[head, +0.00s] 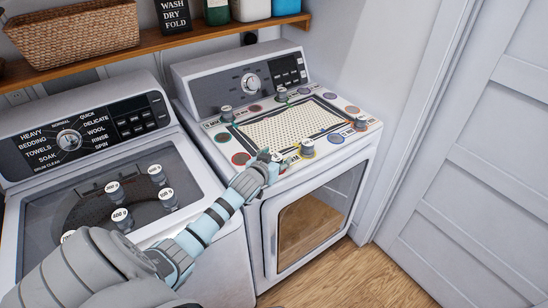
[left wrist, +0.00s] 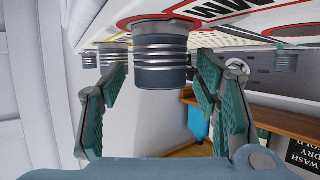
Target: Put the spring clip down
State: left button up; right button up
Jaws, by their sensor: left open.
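I cannot make out a spring clip for certain in either view. In the left wrist view, which is upside down, my left gripper (left wrist: 160,72) is open. Its fingers are spread on either side of a grey cylinder with silver bands (left wrist: 160,48), which stands on a marked disc; gaps show on both sides. I cannot tell which cylinder in the head view this is. My right gripper is not in view.
The dryer top holds a printed mat with a meshed panel (head: 290,126), coloured discs and more grey cylinders (head: 361,122). Several labelled weights (head: 122,218) stand on the washer (head: 32,208) to the left. A shelf (head: 170,41) runs behind; a white door (head: 490,150) is at right.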

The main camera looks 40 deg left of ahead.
pick_arm(q)
jog(key=p+v, duration=0.1)
jog(key=v, duration=1.1)
jog(key=shift+r+p, duration=0.15)
jog(key=shift+p, duration=0.2)
jog(key=s+d+f+m+g+h, duration=0.1)
jog(key=d+f, duration=0.2)
jog(key=f, duration=0.3)
jog(key=s+d+f+m+h, duration=0.1)
jog(key=s+d+f, duration=0.1)
jog(key=d+f, duration=0.3)
jog(key=s+f+g, duration=0.3)
jog(key=s+f, duration=0.3)
jog(key=f, duration=0.4)
jog(key=s+f+g, duration=0.2)
jog(key=s+f, duration=0.5)
jog(key=f, duration=0.3)
jog(key=s+d+f+m+g+b, duration=0.1)
jog(key=s+d+f+g+b, duration=0.1)
jog(key=s+f, duration=0.5)
jog(key=s+d+f+g+h+b, duration=0.1)
jog(key=s+f, duration=0.7)
jog(key=s, duration=0.8)
jog(key=d+g+b, duration=0.1)
jog(key=g, duration=0.1)
jog(key=shift+s+f+m+g, duration=0.25)
jog(key=shift+f+m+g, duration=0.1)
jog(key=shift+m+g, duration=0.05)
